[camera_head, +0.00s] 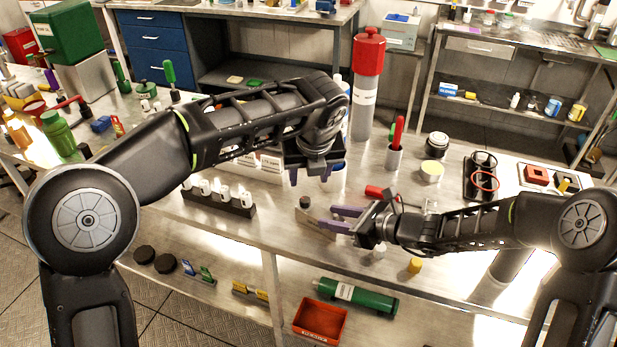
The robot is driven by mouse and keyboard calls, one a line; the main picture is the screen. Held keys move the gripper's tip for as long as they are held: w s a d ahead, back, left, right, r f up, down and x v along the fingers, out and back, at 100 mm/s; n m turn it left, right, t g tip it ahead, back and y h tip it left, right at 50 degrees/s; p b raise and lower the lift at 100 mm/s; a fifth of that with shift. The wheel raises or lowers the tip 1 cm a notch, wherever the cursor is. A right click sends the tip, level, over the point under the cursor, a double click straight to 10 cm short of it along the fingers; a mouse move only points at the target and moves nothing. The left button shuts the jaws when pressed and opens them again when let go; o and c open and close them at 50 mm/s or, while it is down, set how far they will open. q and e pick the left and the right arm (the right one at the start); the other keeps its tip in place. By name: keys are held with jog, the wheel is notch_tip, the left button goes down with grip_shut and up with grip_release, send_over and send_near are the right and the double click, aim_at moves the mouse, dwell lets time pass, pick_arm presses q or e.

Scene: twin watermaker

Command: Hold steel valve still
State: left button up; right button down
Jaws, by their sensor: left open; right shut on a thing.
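The steel valve (313,221) is a small grey piece with a dark round knob, low on the steel workbench near its front edge. My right gripper (335,217) comes in from the right and is shut on the valve with its purple fingers. My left gripper (311,177) points down above and slightly behind the valve. Its purple fingertips are apart, with nothing between them. The part of the valve between the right fingers is hidden.
A rack of white cylinders (218,198) stands left of the valve. A tall grey cylinder with a red cap (368,55) stands behind. A red-handled tool (380,192) lies behind my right gripper.

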jog(key=c, duration=0.8)
grip_release()
jog(key=shift+d, duration=0.1)
jog(key=v, duration=1.2)
jog(key=shift+f, duration=0.1)
jog(key=shift+s, duration=0.1)
